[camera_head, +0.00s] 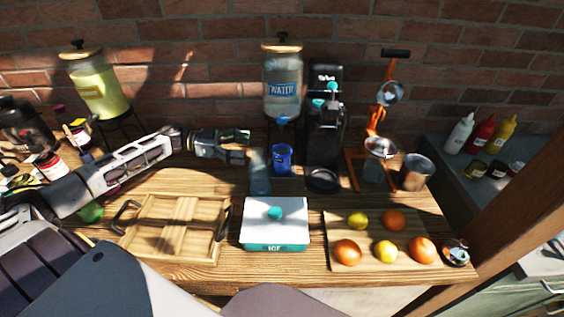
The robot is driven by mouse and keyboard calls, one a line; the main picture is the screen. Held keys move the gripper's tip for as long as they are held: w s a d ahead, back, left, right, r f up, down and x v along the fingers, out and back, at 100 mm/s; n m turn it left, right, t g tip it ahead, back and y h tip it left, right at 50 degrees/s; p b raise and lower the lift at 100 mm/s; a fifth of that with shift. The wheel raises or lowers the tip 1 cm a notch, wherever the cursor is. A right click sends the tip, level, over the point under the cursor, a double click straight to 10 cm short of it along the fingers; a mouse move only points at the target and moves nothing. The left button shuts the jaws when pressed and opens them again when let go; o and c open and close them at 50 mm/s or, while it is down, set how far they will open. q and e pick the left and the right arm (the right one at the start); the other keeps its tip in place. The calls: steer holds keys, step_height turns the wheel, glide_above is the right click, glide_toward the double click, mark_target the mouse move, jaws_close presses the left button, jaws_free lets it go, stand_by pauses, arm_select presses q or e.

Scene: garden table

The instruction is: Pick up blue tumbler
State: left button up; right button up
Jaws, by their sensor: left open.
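The blue tumbler (282,159) stands upright on the wooden table, below the water dispenser's tap. My left gripper (247,145) reaches in from the left and points right. Its fingertips are a short way left of the blue tumbler, apart from it in this view. The left gripper is open, with nothing seen between its fingers. A clear glass (259,175) stands just below the fingertips, between the gripper and the tumbler's left side. My right gripper is not in view.
The water dispenser (283,88) and a black machine (325,120) stand behind. In front are an ice box (275,235), a wooden tray (160,252) and a fruit board (350,221). An orange-handled press (355,172) and a metal cup (415,172) stand at right.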

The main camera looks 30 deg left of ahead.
mark_target(282, 159)
arm_select(q)
steer(key=shift+w+d, duration=0.25)
steer(key=shift+d, duration=0.25)
steer(key=shift+x, duration=0.95)
steer(key=shift+w+d+f, duration=0.1)
steer(key=shift+w+d, duration=0.05)
steer(key=shift+d, duration=0.2)
steer(key=shift+w+d, duration=0.25)
steer(key=shift+d, duration=0.3)
steer(key=shift+x, duration=1.55)
steer(key=shift+f, duration=0.1)
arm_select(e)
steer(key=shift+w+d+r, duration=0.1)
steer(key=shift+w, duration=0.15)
